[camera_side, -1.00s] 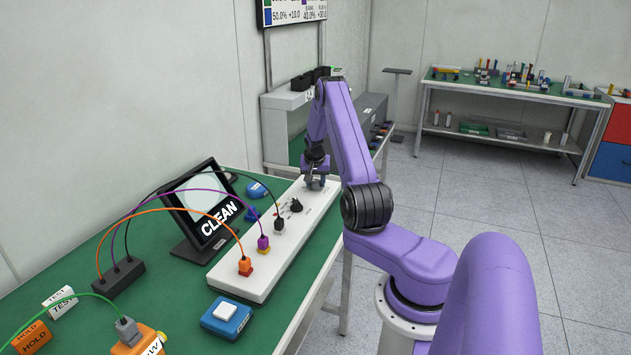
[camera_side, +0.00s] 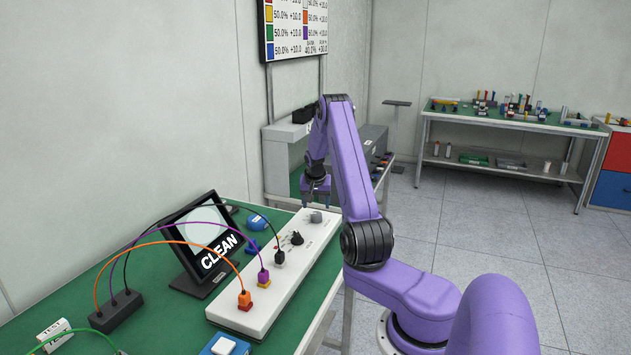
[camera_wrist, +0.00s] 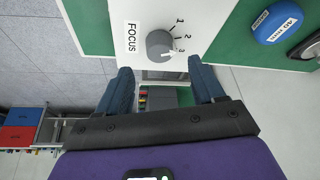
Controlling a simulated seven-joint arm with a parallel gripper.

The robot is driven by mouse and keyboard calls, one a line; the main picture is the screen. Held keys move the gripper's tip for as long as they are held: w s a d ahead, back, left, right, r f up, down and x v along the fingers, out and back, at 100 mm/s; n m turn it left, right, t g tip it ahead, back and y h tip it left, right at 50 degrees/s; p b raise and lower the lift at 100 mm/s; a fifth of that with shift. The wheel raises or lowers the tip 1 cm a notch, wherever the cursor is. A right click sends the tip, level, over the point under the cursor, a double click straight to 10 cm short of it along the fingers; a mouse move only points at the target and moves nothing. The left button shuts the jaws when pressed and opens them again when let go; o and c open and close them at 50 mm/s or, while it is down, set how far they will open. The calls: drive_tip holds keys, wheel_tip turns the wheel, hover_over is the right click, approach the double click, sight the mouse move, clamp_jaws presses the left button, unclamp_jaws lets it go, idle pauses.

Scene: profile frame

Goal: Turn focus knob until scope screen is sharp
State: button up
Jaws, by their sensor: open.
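The grey focus knob (camera_side: 315,217) sits at the far end of the white panel (camera_side: 285,265). In the wrist view the knob (camera_wrist: 160,44) stands beside a FOCUS label and marks 1, 2 and 3; its pale pointer line appears to face the 3. The scope screen (camera_side: 205,228) shows a pale disc and the word CLEAN with crisp edges. My gripper (camera_side: 317,202) is open just above the knob. In the wrist view my gripper (camera_wrist: 163,78) has its fingers spread, with the knob beyond the tips and nothing between them.
A black knob (camera_side: 296,239) and black, purple and orange cable plugs stand along the panel. Their cables arch to a black box (camera_side: 117,310). A blue puck (camera_side: 257,222) lies behind the panel. The air around my gripper is clear.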

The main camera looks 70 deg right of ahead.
drive_tip(key=v, duration=1.1)
drive_tip(key=shift+r, duration=0.15)
drive_tip(key=shift+a, duration=0.1)
drive_tip(key=w+a+r+n+t+y, duration=0.1)
drive_tip(key=w+a+n, duration=0.25)
drive_tip(key=a, duration=0.55)
drive_tip(key=w+a+r+n+y, duration=0.1)
drive_tip(key=w+a+n, duration=0.2)
drive_tip(key=w+a, duration=0.35)
drive_tip(key=s+a+n+y, duration=0.1)
drive_tip(key=s+a+n, duration=0.15)
drive_tip(key=a, duration=0.55)
drive_tip(key=s+a+n, duration=0.1)
drive_tip(key=a+n, duration=0.2)
drive_tip(key=a, duration=0.6)
drive_tip(key=s+a+r+n+g+y, duration=0.1)
drive_tip(key=s+a+n, duration=0.5)
drive_tip(key=s+a, duration=0.55)
drive_tip(key=s+a+n+g, duration=0.1)
drive_tip(key=s+a+n, duration=0.2)
drive_tip(key=s+n, duration=0.5)
drive_tip(key=s, duration=0.9)
drive_tip(key=shift+a+f+n+y, duration=0.2)
drive_tip(key=shift+f+n+y, duration=0.1)
drive_tip(key=shift+f, duration=0.05)
